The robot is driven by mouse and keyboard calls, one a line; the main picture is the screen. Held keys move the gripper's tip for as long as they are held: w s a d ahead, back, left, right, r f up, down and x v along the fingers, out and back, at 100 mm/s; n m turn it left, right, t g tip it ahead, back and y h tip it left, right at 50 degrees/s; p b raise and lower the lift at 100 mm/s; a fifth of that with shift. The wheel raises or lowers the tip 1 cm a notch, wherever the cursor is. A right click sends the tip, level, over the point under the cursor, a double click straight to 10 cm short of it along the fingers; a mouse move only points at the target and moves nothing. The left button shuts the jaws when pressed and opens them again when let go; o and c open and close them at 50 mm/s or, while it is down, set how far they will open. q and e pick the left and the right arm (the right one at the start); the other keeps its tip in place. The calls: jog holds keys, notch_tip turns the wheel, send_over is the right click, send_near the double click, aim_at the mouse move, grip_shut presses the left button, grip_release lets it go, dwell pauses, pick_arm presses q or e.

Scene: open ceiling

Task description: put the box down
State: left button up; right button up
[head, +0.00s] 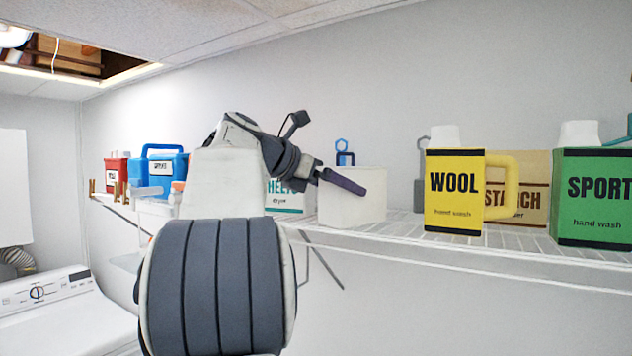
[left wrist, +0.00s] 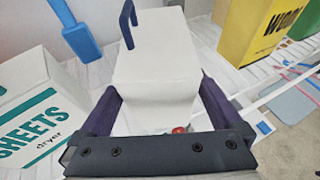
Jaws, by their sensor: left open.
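A plain white box (head: 352,198) stands upright on the white wire shelf (head: 400,238), near its front edge in the head view. My left gripper (head: 341,181) reaches in from the left, with a dark finger in front of the box's upper left part. In the left wrist view the box (left wrist: 155,70) sits between the two spread fingers of the left gripper (left wrist: 160,95). The jaws are open; whether a finger touches the box I cannot tell. My right gripper is not in view.
Right of the box are a yellow WOOL jug (head: 455,190), a tan STARCH box (head: 525,185) and a green SPORT jug (head: 595,200). A SHEETS box (left wrist: 40,115) stands left of it. Blue (head: 165,172) and red (head: 116,175) containers are farther left. A white washer (head: 60,305) is below.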

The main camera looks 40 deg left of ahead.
pick_arm(q)
jog(key=v, duration=0.8)
jog(key=shift+b, duration=0.35)
jog(key=shift+w, duration=0.1)
jog(key=p+x, duration=0.2)
jog(key=x, duration=0.9)
jog(key=shift+w+d+f, duration=0.1)
jog(key=shift+w, duration=0.4)
jog(key=shift+r, duration=1.5)
jog(key=shift+f, duration=0.1)
